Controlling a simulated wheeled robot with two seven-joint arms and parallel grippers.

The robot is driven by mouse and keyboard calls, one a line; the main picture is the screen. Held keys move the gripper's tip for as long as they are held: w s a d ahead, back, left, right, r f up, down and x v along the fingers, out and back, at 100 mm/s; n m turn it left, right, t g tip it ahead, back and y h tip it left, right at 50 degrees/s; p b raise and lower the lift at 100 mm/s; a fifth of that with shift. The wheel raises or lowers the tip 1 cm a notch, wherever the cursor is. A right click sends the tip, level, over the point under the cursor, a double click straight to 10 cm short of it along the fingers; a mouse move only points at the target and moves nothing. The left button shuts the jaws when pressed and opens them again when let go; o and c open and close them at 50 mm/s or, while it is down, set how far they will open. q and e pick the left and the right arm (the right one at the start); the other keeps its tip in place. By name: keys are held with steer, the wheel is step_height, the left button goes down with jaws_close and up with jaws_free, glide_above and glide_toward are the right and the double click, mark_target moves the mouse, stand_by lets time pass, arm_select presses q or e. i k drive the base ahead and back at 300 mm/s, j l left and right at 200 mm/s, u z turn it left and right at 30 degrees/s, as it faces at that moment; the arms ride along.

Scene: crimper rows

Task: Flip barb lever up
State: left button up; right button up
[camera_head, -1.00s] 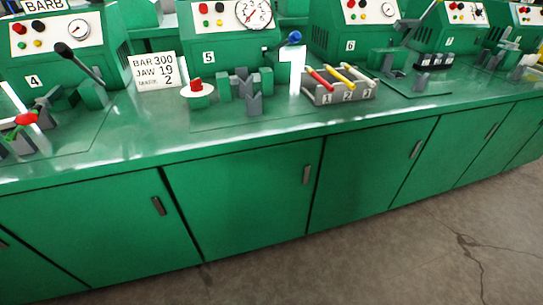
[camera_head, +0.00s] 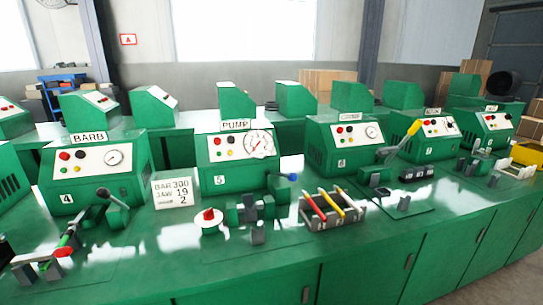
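The machine marked BARB and 4 (camera_head: 92,168) is a green box with a white panel and gauge at the left of the bench. Its lever (camera_head: 112,198) has a black knob and a thin shaft. It slants up and left from a green block (camera_head: 117,216) at the machine's front right. The exact angle is hard to judge. In front, a grey and green clamp (camera_head: 50,262) with a red part sits on the bench. Neither of my grippers is in view, and nothing of mine touches the lever.
More machines continue right. A second machine row stands behind.

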mark_target(104, 193)
steer(key=i+l+u, duration=0.35)
steer(key=i, duration=0.2)
steer(key=u, duration=1.3)
steer(key=i, duration=0.6)
steer(key=k+j+z, duration=0.3)
steer(key=i+l, duration=0.35)
